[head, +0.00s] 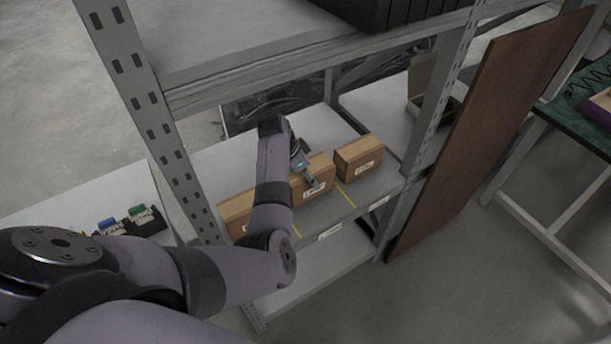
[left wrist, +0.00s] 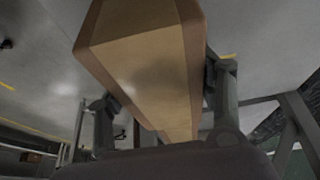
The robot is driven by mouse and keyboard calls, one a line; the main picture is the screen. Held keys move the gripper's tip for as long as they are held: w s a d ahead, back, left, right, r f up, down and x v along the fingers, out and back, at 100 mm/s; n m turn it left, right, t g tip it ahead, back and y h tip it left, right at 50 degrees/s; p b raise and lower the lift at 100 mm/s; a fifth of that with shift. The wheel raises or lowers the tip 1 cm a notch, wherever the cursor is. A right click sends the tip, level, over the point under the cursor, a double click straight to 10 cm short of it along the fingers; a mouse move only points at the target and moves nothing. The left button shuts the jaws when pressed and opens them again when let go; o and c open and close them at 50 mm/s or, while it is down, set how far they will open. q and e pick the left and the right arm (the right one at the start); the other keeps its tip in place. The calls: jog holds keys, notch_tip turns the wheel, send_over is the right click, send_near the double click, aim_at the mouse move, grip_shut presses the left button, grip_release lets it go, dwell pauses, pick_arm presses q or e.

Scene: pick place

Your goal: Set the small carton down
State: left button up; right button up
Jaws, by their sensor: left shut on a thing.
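My left arm reaches over the shelf board (head: 385,185). My left gripper (head: 312,178) is shut on a small brown carton (head: 322,166) in the middle of the shelf bay. In the left wrist view the carton (left wrist: 145,75) lies between the two fingers of the gripper (left wrist: 165,115) and fills the upper middle. I cannot tell whether its underside touches the board. My right gripper is not in view.
Another carton (head: 358,157) stands to the right, and one (head: 236,212) to the left, partly behind my arm. A perforated rack post (head: 150,115) and upper beam (head: 330,65) frame the bay. A brown panel (head: 485,130) leans at the right.

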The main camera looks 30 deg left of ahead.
pick_arm(q)
jog(key=shift+w+a+f, duration=0.1)
jog(key=shift+f, duration=0.7)
jog(key=o, duration=1.7)
jog(key=shift+f, duration=0.1)
jog(key=v, duration=1.2)
